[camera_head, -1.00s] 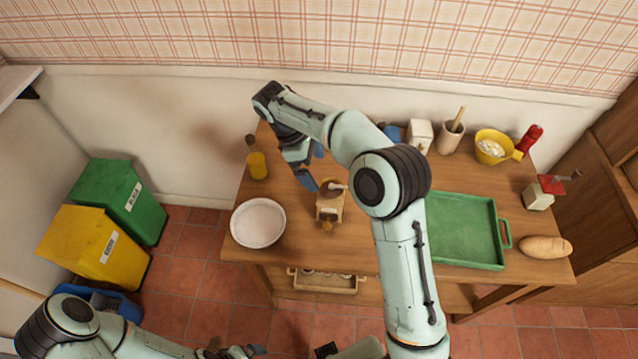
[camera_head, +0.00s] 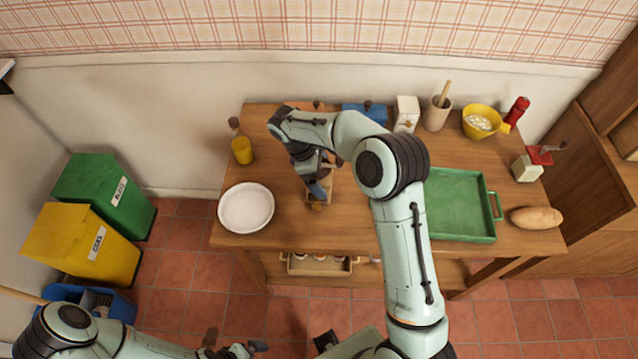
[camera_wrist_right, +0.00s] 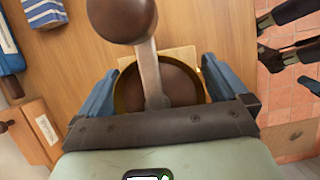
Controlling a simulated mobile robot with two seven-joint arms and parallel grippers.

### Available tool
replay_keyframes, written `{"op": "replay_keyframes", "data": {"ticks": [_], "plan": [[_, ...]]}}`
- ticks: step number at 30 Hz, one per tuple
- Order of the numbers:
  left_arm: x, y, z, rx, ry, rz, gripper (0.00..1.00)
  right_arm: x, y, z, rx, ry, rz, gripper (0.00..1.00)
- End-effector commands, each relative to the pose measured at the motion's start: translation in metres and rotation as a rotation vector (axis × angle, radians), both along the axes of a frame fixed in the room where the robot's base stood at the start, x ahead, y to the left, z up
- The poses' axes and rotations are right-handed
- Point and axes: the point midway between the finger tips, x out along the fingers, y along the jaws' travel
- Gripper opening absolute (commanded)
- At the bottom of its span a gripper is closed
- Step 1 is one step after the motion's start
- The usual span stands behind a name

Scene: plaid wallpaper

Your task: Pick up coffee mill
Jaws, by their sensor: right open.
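The coffee mill (camera_head: 317,204) is a small wooden box on the table, right of the white bowl, mostly hidden by my right arm in the head view. In the right wrist view the mill (camera_wrist_right: 184,58) shows its round brass-rimmed top and a crank with a brown knob (camera_wrist_right: 122,16). My right gripper (camera_head: 322,186) is at the mill from above. In the wrist view its blue fingers (camera_wrist_right: 157,88) stand apart, one on each side of the mill's top; contact is unclear. My left gripper (camera_head: 236,350) is low at the front edge of the picture, away from the table.
The white bowl (camera_head: 246,208) and a yellow bottle (camera_head: 241,148) stand left on the table. A green tray (camera_head: 458,205), bread (camera_head: 536,218), yellow bowl (camera_head: 481,122) and a red-topped box (camera_head: 527,168) are to the right. Green and yellow bins stand on the floor at left.

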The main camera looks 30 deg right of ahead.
Motion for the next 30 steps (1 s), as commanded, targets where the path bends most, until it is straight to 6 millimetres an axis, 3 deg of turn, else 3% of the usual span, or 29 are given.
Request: {"op": "replay_keyframes", "data": {"ticks": [8, 14, 15, 23, 26, 30], "plan": [[0.000, 0.000, -0.001, 0.000, 0.000, 0.000, 1.00, -0.001, -0.001, -0.004, 0.001, -0.001, 0.000, 1.00], [0.000, 0.000, -0.001, 0.000, 0.000, 0.000, 1.00, -0.001, -0.001, -0.004, 0.000, -0.001, 0.000, 0.38], [0.000, 0.000, -0.001, 0.000, 0.000, 0.000, 1.00, -0.001, -0.001, -0.003, 0.000, -0.003, 0.000, 0.33], [0.000, 0.000, 0.000, 0.000, 0.000, 0.000, 1.00, 0.000, -0.001, 0.000, 0.000, -0.004, 0.000, 0.33], [0.001, 0.000, 0.001, 0.000, -0.001, 0.000, 1.00, 0.001, -0.001, 0.011, 0.000, -0.007, 0.000, 0.33], [0.004, 0.000, 0.006, 0.000, -0.004, 0.000, 1.00, 0.001, -0.001, 0.040, 0.001, -0.009, 0.000, 0.33]]}}
